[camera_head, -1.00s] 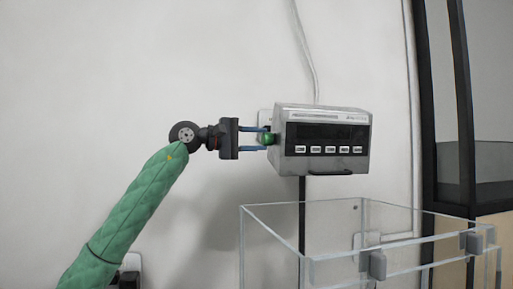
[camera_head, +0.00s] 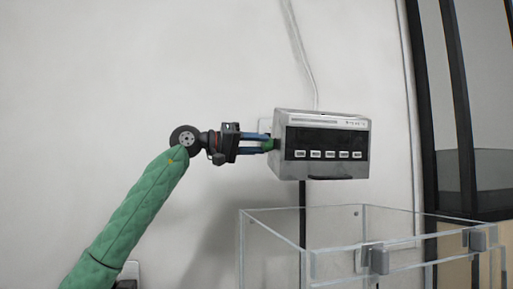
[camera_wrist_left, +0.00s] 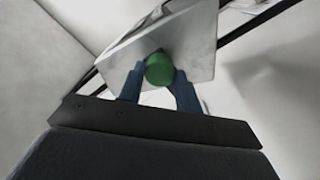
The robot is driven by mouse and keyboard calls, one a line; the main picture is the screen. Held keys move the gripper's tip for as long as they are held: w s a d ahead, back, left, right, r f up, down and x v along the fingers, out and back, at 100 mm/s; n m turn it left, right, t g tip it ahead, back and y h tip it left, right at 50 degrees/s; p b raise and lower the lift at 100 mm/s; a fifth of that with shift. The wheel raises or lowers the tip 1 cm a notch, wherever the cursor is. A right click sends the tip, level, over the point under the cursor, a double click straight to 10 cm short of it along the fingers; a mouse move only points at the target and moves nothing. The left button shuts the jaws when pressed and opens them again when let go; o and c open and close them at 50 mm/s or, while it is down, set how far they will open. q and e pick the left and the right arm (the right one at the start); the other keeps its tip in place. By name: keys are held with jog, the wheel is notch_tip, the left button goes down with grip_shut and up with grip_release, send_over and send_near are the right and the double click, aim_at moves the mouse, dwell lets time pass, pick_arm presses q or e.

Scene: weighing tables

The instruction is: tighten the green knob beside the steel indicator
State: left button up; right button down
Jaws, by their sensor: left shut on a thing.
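In the left wrist view the round green knob (camera_wrist_left: 159,69) shows between the two blue fingertips, against the side of the indicator (camera_wrist_left: 190,40). The gripper looks rolled about its long axis. The knob is partly hidden by the fingers in the head view. My right gripper is not in view.
A clear open-topped box (camera_head: 345,235) with grey clips stands below the indicator. A white cable (camera_head: 300,50) runs up the wall above it, and a dark post (camera_head: 302,200) runs down below. A black-framed cabinet (camera_head: 462,120) is at the right. The wall at left is clear.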

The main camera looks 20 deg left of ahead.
pick_arm(q)
jog(key=shift+f+m, duration=0.1)
jog(key=shift+m, duration=0.2)
dwell(0.4)
jog(key=o, duration=1)
jog(key=shift+c, duration=0.2)
